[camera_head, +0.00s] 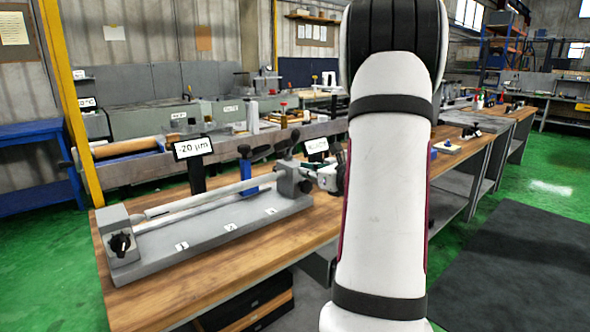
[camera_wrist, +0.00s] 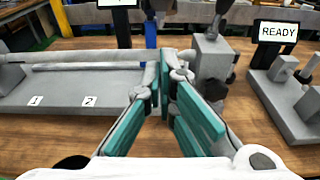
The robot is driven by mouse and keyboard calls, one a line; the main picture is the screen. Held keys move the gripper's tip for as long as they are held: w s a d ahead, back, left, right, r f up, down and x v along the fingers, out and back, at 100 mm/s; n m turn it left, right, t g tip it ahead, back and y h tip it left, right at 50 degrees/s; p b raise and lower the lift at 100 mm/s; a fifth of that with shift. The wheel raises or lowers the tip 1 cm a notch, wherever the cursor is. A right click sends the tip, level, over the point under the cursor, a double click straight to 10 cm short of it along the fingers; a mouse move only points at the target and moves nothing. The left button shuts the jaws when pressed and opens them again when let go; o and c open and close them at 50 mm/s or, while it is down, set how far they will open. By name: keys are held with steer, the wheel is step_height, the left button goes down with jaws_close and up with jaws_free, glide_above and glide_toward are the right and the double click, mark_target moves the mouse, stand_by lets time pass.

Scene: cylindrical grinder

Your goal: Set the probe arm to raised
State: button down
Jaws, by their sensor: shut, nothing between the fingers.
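A small grey cylindrical grinder bench (camera_head: 215,228) stands on the wooden table, with a long pale bar along it and plates marked 1, 2 and 3. A blue upright (camera_head: 247,175) with a black-knobbed lever (camera_head: 258,152) at its top stands behind the bar; I take this for the probe arm, but its position is unclear. In the wrist view the blue upright (camera_wrist: 151,38) is just beyond my gripper (camera_wrist: 168,62). My gripper's teal-padded fingers are shut and empty, near the bar's right end, beside the grey end block (camera_wrist: 212,60). Contact cannot be told.
A display reads -20 µm (camera_head: 193,148) behind the bench. A READY display (camera_wrist: 279,32) stands at the right, with another grey fixture (camera_wrist: 290,95) before it. A black knob (camera_head: 121,244) is on the left end block. The table front is clear.

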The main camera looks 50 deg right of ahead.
steer(key=v, duration=0.4)
steer(key=shift+s+a+r, duration=0.1)
steer(key=shift+s+r, duration=0.05)
steer(key=shift+s, duration=0.25)
steer(key=w+a+r+n+g+y+p, duration=0.1)
steer(key=a+r+n+g+y+p, duration=0.15)
steer(key=a+r+n+y, duration=0.9)
steer(key=w+a+f+n+g+h+p, duration=0.25)
steer(key=a+f+n, duration=0.2)
steer(key=a, duration=1.65)
steer(key=s+a+n+g+p, duration=0.2)
steer(key=s+a+n+g, duration=0.4)
steer(key=s+a+n, duration=0.5)
steer(key=s+r+n+h+p, duration=0.3)
steer(key=s+n+h, duration=0.2)
steer(key=s+n, duration=0.6)
steer(key=shift+a+n+p, duration=0.3)
steer(key=shift+a, duration=0.1)
